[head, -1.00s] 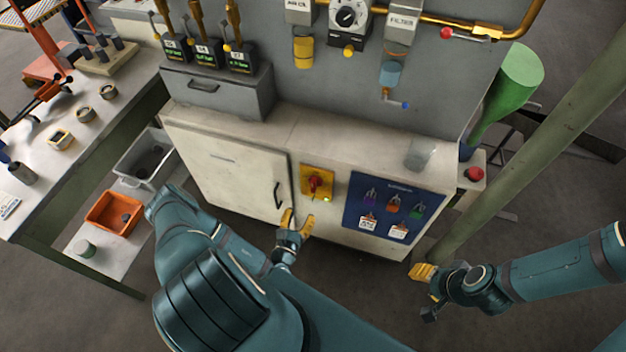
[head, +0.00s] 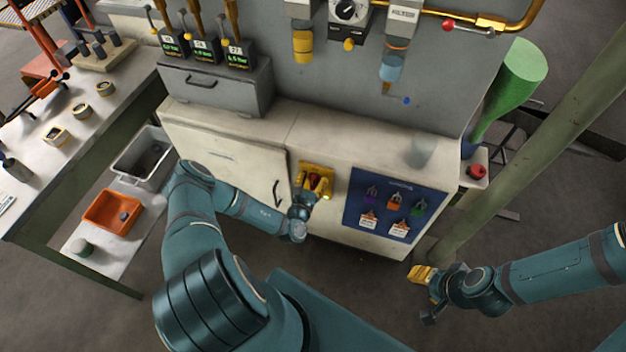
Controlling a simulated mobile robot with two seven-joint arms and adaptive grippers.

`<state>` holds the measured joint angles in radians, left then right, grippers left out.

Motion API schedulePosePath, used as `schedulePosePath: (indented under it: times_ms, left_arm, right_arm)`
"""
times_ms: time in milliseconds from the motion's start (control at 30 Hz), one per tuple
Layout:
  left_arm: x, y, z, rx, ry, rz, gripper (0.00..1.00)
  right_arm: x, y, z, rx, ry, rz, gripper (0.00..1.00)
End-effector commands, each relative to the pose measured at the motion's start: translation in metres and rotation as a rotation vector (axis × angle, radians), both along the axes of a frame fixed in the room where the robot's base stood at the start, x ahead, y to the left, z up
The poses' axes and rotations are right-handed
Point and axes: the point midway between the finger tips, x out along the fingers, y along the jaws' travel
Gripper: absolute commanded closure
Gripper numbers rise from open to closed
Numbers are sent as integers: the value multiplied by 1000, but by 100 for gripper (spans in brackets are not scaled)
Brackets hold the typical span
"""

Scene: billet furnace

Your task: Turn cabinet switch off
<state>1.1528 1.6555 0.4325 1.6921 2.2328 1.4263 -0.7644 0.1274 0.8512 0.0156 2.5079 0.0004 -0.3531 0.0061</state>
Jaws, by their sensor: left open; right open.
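The cabinet switch is a red rotary knob (head: 315,180) on a yellow plate (head: 317,168) on the front of the white cabinet (head: 235,160). My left gripper (head: 316,186) is open at the switch, with its yellow fingers on either side of the red knob. The fingers and wrist hide much of the knob and the lower plate, so I cannot tell the knob's angle or whether the fingers touch it. My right gripper (head: 422,277) is open and empty, low on the right, apart from the cabinet.
A blue lockout board (head: 372,220) with padlocks and tags is right of the switch. The cabinet door handle (head: 277,193) is just left of my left gripper. A red button (head: 476,172) and green post (head: 540,140) stand right. An orange bin (head: 100,222) sits on the left shelf.

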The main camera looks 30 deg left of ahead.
Motion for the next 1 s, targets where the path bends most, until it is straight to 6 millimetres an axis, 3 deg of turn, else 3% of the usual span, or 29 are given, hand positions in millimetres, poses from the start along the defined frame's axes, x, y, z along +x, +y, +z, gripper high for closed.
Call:
schedulePosePath:
  times_ms: [267, 400, 433, 767, 1000]
  left_arm:
    - [1, 0, 0, 0, 1, 0, 49]
    - [1, 0, 0, 0, 1, 0, 98]
    - [1, 0, 0, 0, 1, 0, 100]
    - [1, 1, 0, -22, -4, 1, 100]
    - [0, 4, -1, -130, -30, 2, 100]
  right_arm:
    - [0, 0, 0, 0, 1, 0, 53]
    - [0, 0, 0, 0, 1, 0, 53]
    - [0, 0, 0, 0, 1, 0, 53]
    - [0, 0, 0, 0, 0, 0, 53]
    - [0, 0, 1, 0, 0, 0, 53]
